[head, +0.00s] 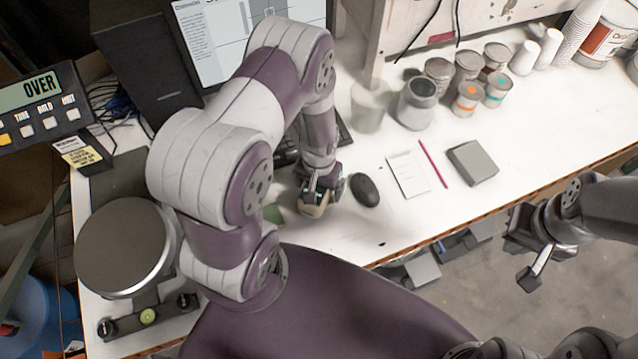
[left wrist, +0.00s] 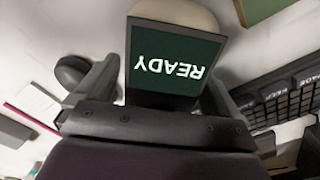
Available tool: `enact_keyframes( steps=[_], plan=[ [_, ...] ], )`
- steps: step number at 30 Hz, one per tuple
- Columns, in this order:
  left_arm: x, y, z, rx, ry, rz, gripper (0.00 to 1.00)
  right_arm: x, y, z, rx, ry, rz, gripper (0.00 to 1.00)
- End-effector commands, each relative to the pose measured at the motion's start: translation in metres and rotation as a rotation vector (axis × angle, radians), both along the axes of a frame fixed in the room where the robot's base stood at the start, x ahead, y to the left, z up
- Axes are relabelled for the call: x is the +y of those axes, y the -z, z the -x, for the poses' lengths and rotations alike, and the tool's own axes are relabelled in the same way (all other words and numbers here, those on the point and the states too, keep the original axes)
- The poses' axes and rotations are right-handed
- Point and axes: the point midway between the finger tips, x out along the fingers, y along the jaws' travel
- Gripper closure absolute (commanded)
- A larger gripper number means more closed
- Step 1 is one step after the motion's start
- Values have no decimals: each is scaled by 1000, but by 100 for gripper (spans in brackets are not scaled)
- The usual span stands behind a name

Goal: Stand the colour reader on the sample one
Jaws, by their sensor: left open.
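The colour reader (left wrist: 173,65) has a dark green screen reading READY, upside down in the left wrist view, and a pale rounded end. It stands between the two fingers of my left gripper (left wrist: 165,85), which is open around it. In the head view, the reader's pale body (head: 313,210) shows below my left gripper (head: 320,190), near the desk top. A green patch (left wrist: 262,8) lies beside the reader; a green bit (head: 290,214) also shows in the head view, partly behind my arm. I cannot tell which sample it is. My right gripper (head: 525,262) is open and empty, past the desk's front edge.
A black mouse (head: 364,190), a notepad (head: 408,174), a red pencil (head: 433,164) and a grey box (head: 472,162) lie right of the reader. A keyboard (left wrist: 285,95) is close by. Cans and cups stand at the back. A round scale (head: 124,246) stands at left.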

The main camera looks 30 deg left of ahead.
Motion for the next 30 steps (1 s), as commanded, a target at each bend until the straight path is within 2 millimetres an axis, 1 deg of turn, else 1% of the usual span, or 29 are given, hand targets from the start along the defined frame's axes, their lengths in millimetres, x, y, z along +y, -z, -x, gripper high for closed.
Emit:
enact_keyframes(
  steps=[3, 5, 8, 15, 18, 22, 23, 25, 27, 30],
  plan=[
    [0, -6, -1, -2, 0, 0, 4, 0, -3, 0, 0, 0, 0, 100],
    [0, -12, -1, -2, 0, 0, 4, 0, 1, 0, 0, 0, 0, 100],
    [0, -33, -2, -6, 0, 0, 4, 0, 6, 0, 0, 0, 0, 100],
    [0, -91, -1, -6, 0, 0, 4, 0, 17, 0, 0, 0, 0, 100],
    [0, -109, -1, -5, 0, 0, 4, 0, 20, 0, 0, 0, 0, 100],
    [-1, -126, 0, -7, 4, -1, 4, 0, 21, 0, 0, 0, 0, 100],
    [-3, -132, 1, -12, 10, -1, 4, 0, 21, 0, 0, 0, 0, 100],
    [-8, -151, 6, -32, 28, -2, 4, 0, 20, 0, 0, 0, 0, 100],
    [-13, -169, 15, -56, 51, -1, 4, 0, 20, 0, 0, 0, 0, 100],
    [-20, -187, 29, -89, 79, -1, 4, 0, 20, 0, 0, 0, 0, 100]
  ],
)
